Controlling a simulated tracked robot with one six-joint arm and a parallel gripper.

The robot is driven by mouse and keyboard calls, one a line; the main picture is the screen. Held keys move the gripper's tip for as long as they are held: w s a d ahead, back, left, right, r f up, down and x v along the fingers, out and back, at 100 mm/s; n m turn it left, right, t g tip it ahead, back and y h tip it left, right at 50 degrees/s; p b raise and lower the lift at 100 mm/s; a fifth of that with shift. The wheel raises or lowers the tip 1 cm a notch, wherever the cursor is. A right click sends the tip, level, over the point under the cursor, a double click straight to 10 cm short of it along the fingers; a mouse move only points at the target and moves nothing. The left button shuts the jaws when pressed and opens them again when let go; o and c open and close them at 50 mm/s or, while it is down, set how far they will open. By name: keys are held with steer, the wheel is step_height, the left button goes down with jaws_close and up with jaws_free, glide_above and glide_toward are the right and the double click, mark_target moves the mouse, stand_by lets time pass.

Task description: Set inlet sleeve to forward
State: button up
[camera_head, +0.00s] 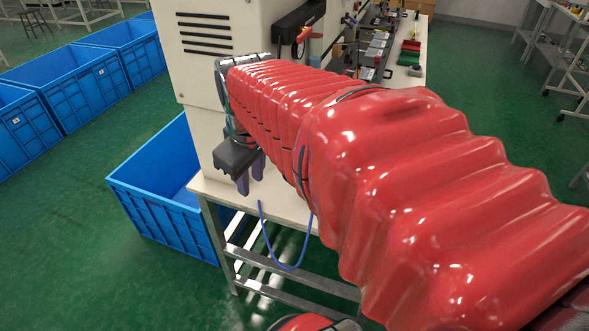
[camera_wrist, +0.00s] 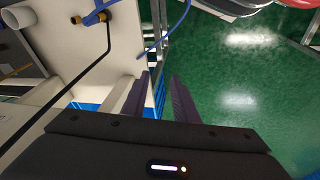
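In the wrist view, a blue fitting with brass-coloured ends (camera_wrist: 97,14) lies at the top left over the cream bench top. It may be the inlet sleeve, but no label shows and I cannot tell its setting. A black line and a blue hose (camera_wrist: 178,27) run near it. My gripper (camera_wrist: 161,75) has two dark purple fingers with a gap between them and nothing in it. In the head view my gripper (camera_head: 250,186) points down by the near left part of the bench. My red-covered arm hides much of the bench there.
The cream bench (camera_head: 285,205) has a metal frame; a blue hose (camera_head: 276,263) hangs off its front. A beige cabinet (camera_head: 215,50) stands behind my gripper. A blue crate (camera_head: 150,196) stands on the floor at left. Tools (camera_head: 377,47) lie farther back. Green floor is open around.

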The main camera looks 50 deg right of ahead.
steer(key=s+d+f+n+g, duration=0.1)
steer(key=d+f, duration=0.1)
steer(key=d, duration=0.9)
steer(key=s+d+f+n+g+y, duration=0.1)
steer(key=s+d+f+g, duration=0.1)
steer(key=d, duration=1)
steer(key=shift+f+n, duration=0.3)
steer(key=shift+f, duration=0.4)
steer(key=shift+f, duration=0.1)
step_height(320, 180, down, 14)
steer(key=shift+r, duration=0.2)
jaws_close()
steer(key=shift+a, duration=0.1)
